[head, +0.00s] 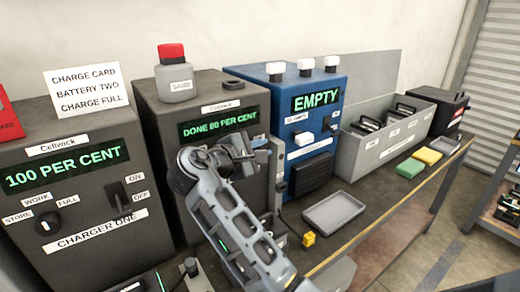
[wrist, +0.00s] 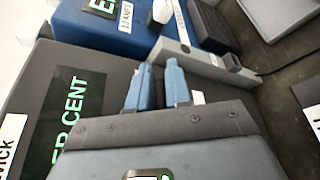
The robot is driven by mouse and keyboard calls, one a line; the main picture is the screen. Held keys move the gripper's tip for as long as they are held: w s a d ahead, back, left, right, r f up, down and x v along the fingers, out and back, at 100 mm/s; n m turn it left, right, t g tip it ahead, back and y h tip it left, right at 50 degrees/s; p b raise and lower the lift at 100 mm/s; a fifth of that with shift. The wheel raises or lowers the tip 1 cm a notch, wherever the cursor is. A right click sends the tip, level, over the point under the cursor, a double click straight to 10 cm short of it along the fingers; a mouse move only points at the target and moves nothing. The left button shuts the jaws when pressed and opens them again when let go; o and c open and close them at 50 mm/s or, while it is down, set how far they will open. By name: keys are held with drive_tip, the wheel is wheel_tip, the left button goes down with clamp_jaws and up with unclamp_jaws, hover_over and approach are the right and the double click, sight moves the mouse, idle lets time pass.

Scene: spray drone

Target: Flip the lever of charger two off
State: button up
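Charger two (head: 205,100) is the dark box in the middle of the head view, its green display (head: 220,122) reading "DONE 80 PER CENT". My arm covers much of its front. My gripper (head: 262,150) is at the right part of that front, below the display. In the wrist view the two blue fingers (wrist: 159,72) stand apart, with a dark gap and nothing clearly held between them. The charger's face and display (wrist: 72,115) fill the left there. The lever of charger two cannot be made out in either view; a white patch (wrist: 198,97) shows beside the right finger.
Charger one (head: 70,130) stands left, reading "100 PER CENT". A grey upright bar (head: 279,170) stands between charger two and the blue box (head: 290,85) marked "EMPTY". A grey tray (head: 333,211) and small yellow block (head: 309,239) lie on the bench in front.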

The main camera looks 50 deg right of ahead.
drive_tip(key=shift+f, duration=0.1)
clamp_jaws()
wheel_tip(320, 180, down, 4)
drive_tip(key=m+h+b, duration=0.1)
drive_tip(key=m+b, duration=0.3)
drive_tip(key=b, duration=0.2)
drive_tip(key=m+t+h+b, duration=0.1)
drive_tip(key=m+h+b, duration=0.1)
drive_tip(key=m+b, duration=0.2)
drive_tip(key=shift+b, duration=1)
drive_tip(key=shift+r+m, duration=0.2)
drive_tip(key=shift+m, duration=0.2)
drive_tip(key=shift+o, duration=2)
unclamp_jaws()
drive_tip(key=shift+r, duration=0.1)
drive_tip(key=shift+a, duration=0.1)
